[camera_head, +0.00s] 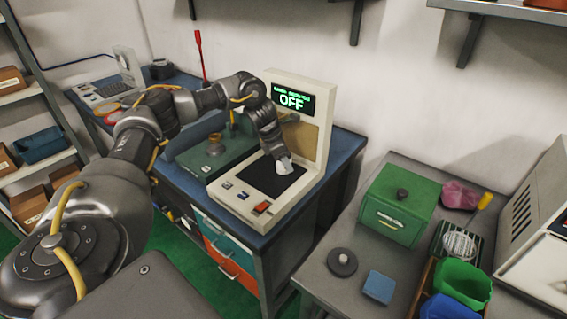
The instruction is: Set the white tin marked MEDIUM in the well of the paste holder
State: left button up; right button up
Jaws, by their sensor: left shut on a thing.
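My left gripper (278,155) reaches down over the black plate (262,179) of a cream machine and is shut on a small white thing (285,167). The white thing looks like the white tin, but it is too small to read any marking. It is at or just above the plate; I cannot tell if it touches. The fingers hide part of it. I cannot make out for certain which thing is the paste holder or its well. My right gripper is not in view.
The machine's display (290,101) reads OFF. A green block with a brass knob (214,145) stands left of it on the blue bench. On the grey table are a green box (395,212), a dark round piece (342,262), a blue block (379,287) and bins (463,282).

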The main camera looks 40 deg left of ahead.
pick_arm(q)
jog(key=shift+c, duration=1.1)
jog(key=shift+r, duration=0.1)
jog(key=shift+w+r, duration=0.1)
jog(key=shift+r, duration=0.45)
jog(key=s+d+r, duration=0.8)
jog(key=d+r, duration=0.4)
jog(key=s+d+f+m+g, duration=0.2)
jog(key=d+m, duration=0.3)
jog(key=m, duration=0.4)
jog(key=s+d+f+m+g, duration=0.2)
jog(key=s+d+m+g, duration=0.2)
jog(key=m, duration=0.5)
jog(key=shift+s+d+h+b, duration=0.4)
jog(key=shift+s+d, duration=0.3)
jog(key=shift+d, duration=0.45)
